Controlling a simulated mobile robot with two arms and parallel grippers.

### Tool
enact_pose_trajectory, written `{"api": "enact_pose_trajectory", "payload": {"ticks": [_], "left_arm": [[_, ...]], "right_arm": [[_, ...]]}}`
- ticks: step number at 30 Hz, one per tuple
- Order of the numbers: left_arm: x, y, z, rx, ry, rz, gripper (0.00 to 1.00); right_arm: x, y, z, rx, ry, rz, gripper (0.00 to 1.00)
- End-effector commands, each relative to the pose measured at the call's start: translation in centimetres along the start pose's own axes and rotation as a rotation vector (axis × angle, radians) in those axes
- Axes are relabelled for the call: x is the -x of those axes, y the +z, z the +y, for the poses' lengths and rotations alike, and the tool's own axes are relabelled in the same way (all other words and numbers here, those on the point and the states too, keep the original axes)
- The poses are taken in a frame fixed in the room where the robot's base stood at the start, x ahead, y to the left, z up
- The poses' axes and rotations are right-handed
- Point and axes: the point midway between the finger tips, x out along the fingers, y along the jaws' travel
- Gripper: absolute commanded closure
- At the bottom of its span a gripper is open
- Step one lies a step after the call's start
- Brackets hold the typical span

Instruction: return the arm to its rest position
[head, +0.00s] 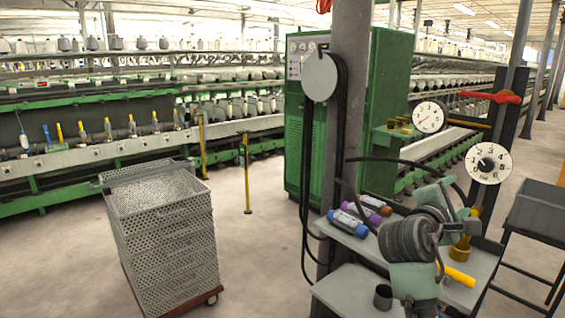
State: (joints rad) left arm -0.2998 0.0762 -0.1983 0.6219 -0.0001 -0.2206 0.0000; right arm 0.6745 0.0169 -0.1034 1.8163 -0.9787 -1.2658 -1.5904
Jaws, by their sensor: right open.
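My right arm rises from the lower right of the head view, with its grey wrist and pale green links in front of the small grey shelf. My right gripper (458,230) is at the end of this arm, beside the brass fitting (465,251) under the gauges. It is open, and I see nothing held in it. The arm hides part of the shelf. My left arm and gripper are not in view.
The grey shelf (346,246) bears blue and purple bobbins, a yellow piece (456,275) and a dark cup (383,297). A pillar (349,120) with hanging cables stands behind. Floor between crates and shelf is clear.

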Motion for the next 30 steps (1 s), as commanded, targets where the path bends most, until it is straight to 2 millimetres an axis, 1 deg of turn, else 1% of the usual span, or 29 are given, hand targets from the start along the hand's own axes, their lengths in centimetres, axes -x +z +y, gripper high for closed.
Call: {"api": "enact_pose_trajectory", "payload": {"ticks": [7, 11, 14, 17, 20, 23, 24, 26, 27, 30], "left_arm": [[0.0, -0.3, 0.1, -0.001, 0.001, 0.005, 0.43], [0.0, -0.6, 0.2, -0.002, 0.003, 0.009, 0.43], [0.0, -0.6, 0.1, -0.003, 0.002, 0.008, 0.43], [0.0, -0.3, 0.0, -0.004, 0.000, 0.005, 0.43], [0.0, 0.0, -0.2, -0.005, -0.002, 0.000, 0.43], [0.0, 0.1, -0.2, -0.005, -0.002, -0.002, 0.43], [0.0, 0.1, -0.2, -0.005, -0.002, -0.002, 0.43], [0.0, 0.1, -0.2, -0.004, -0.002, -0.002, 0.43], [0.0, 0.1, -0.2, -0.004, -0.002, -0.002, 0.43], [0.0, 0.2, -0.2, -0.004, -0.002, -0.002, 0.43]], "right_arm": [[0.7, -2.3, -3.7, -0.087, -0.044, 0.070, 0.40], [1.4, -4.0, -6.6, -0.156, -0.086, 0.123, 0.40], [2.4, -5.5, -9.5, -0.226, -0.132, 0.173, 0.40], [3.8, -7.2, -12.9, -0.310, -0.196, 0.228, 0.40], [5.9, -9.0, -17.4, -0.414, -0.290, 0.290, 0.40], [9.4, -10.8, -23.1, -0.550, -0.434, 0.356, 0.40], [11.2, -11.4, -25.6, -0.611, -0.504, 0.379, 0.40], [14.1, -12.1, -29.0, -0.702, -0.618, 0.402, 0.40], [16.1, -12.3, -31.1, -0.758, -0.695, 0.411, 0.40], [20.4, -12.4, -35.1, -0.868, -0.863, 0.411, 0.40]]}}
